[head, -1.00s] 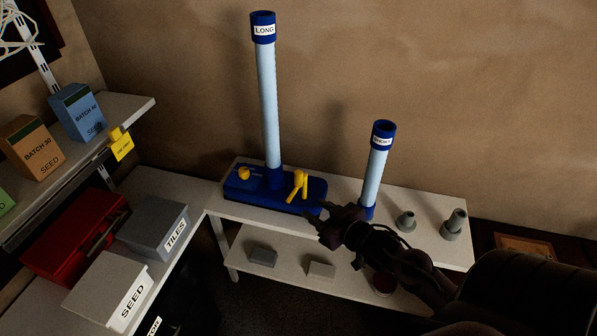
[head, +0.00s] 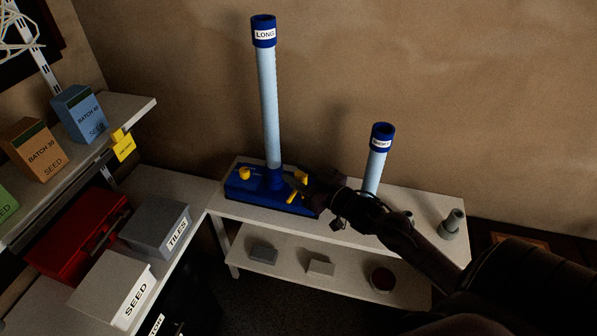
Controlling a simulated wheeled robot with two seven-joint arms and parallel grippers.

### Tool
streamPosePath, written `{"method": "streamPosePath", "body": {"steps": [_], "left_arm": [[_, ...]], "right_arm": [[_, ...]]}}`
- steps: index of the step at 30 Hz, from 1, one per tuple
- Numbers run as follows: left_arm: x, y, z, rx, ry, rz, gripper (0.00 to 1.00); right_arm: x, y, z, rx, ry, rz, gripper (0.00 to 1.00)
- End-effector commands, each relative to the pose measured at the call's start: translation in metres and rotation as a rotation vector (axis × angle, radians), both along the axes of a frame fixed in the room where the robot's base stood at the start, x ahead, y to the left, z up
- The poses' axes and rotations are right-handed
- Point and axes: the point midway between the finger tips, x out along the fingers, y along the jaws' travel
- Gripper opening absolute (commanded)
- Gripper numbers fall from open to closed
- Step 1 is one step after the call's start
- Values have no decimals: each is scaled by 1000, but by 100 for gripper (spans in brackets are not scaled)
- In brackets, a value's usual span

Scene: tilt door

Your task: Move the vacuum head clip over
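The blue vacuum head (head: 242,186) lies on the white table with the tall light-blue tube marked LONG (head: 267,105) standing upright in it. A yellow clip (head: 299,184) sits on the head just right of that tube; my gripper partly hides it. A smaller yellow knob (head: 245,173) is on the head's left part. My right gripper (head: 309,188) comes in from the right, its fingers at or very close to the yellow clip. Whether the fingers touch the clip or are closed is too dark to tell. My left gripper is out of view.
A shorter blue-capped tube (head: 377,165) stands on the table (head: 425,204) behind my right arm. A grey fitting (head: 452,224) stands at the table's right end. Grey blocks lie on the lower shelf (head: 290,275). Boxes and a red case (head: 75,232) fill the left shelving.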

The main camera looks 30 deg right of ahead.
Motion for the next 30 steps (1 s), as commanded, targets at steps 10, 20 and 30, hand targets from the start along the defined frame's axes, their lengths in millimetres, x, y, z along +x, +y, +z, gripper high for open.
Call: {"method": "streamPosePath", "body": {"steps": [10, 20, 30], "left_arm": [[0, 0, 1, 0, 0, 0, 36], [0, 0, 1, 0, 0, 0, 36], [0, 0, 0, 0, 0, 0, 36]], "right_arm": [[3, 1, 0, 0, 0, 0, 36], [3, 1, 0, 0, 0, 0, 0], [7, 2, 0, 2, 0, -8, 0]]}}
